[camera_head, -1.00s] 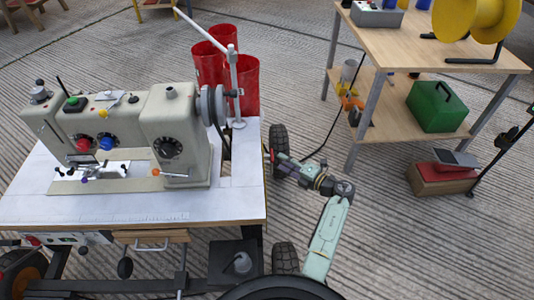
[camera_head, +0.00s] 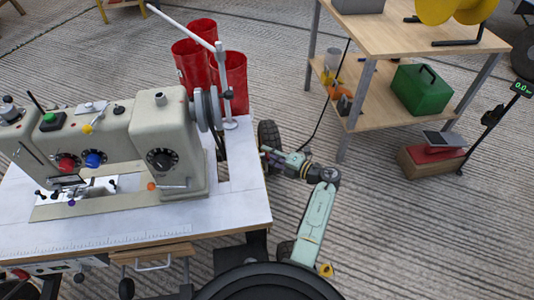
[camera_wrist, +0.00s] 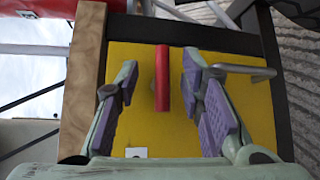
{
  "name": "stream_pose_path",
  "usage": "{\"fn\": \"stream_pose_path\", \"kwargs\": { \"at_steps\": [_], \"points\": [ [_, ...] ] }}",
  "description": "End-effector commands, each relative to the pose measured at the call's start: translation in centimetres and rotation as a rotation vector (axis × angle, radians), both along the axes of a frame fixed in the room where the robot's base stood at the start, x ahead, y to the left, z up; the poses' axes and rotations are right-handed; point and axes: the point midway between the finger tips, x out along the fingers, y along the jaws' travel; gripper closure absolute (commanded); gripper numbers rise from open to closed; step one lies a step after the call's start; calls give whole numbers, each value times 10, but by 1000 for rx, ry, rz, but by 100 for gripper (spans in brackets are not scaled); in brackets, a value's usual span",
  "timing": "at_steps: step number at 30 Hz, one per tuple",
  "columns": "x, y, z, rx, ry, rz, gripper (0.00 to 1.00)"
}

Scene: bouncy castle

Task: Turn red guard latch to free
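The red guard latch (camera_wrist: 162,78) is a straight red bar, upright in the wrist view, on a yellow panel (camera_wrist: 228,108). My gripper (camera_wrist: 161,66) is open, with one purple-padded finger on each side of the latch. A gap shows between each finger and the red bar, so neither appears to touch it. In the head view my gripper (camera_head: 266,158) is small at the right side of the sewing machine table (camera_head: 190,228). The latch and yellow panel are hidden there.
A metal bar handle (camera_wrist: 240,70) sits just right of my right finger. A wooden post (camera_wrist: 86,75) borders the panel on the left. A wooden shelf table (camera_head: 400,40) stands at the right.

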Motion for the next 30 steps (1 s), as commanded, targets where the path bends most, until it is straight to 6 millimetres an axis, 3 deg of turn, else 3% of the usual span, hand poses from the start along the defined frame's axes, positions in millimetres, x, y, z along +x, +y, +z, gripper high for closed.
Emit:
{"fn": "stream_pose_path", "kwargs": {
  "at_steps": [5,21,30],
  "points": [
    [0,0,0,0,0,0,65],
    [0,0,0,1,-1,0,100],
    [0,0,1,0,-1,0,100]
  ]
}}
